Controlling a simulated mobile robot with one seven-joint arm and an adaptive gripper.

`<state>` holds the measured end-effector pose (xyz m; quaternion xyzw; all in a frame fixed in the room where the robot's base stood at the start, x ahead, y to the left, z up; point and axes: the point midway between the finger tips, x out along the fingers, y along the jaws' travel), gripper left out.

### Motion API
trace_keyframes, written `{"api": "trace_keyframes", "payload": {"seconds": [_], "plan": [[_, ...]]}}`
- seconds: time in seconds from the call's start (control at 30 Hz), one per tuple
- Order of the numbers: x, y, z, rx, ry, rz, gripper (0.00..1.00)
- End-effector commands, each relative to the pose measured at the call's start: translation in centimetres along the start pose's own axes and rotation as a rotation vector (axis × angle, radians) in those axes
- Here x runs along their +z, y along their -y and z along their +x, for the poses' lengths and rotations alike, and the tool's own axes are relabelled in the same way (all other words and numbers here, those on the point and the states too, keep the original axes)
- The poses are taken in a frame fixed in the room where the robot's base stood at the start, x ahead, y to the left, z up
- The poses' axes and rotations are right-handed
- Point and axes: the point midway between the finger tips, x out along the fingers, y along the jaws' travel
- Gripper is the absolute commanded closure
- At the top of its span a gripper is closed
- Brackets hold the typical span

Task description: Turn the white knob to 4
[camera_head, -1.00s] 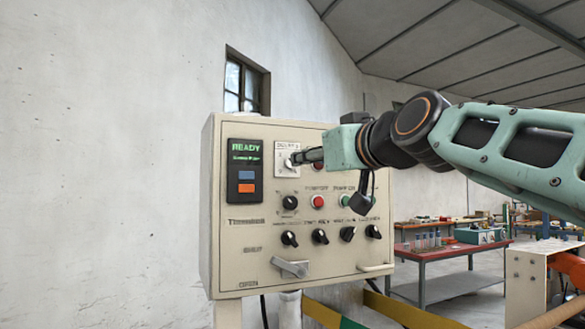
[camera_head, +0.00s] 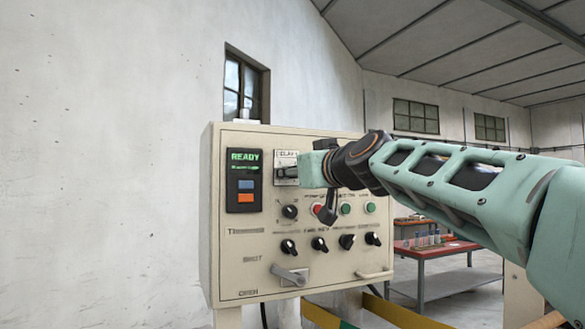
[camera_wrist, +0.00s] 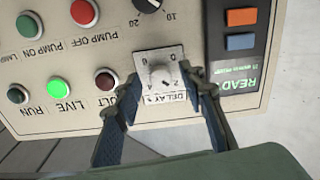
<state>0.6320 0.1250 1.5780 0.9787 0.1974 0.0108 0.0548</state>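The white knob (camera_wrist: 162,78) sits on a square pale plate labelled DELAY, upside down in the wrist view, with small digits around it. The exact digit it points to is too small to tell. My gripper (camera_wrist: 160,85) has its two fingers apart, one on each side of the knob, with visible space between fingers and knob. In the head view my gripper (camera_head: 287,173) is in front of the lower part of the DELAY plate (camera_head: 287,157) and hides the knob there.
The beige control panel (camera_head: 262,240) carries a READY display (camera_head: 244,180), black knobs (camera_head: 320,243), coloured buttons and a grey lever (camera_head: 290,275). In the wrist view the green LIVE light (camera_wrist: 58,91) is lit. A red-topped table (camera_head: 440,252) stands behind to the right.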

Motion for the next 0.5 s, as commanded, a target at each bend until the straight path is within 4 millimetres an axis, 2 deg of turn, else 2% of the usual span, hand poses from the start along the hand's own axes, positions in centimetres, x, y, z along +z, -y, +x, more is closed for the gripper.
{"api": "trace_keyframes", "payload": {"seconds": [0.5], "plan": [[-0.07,0.05,1.09,0.002,0.0,-0.001,0.63]]}}
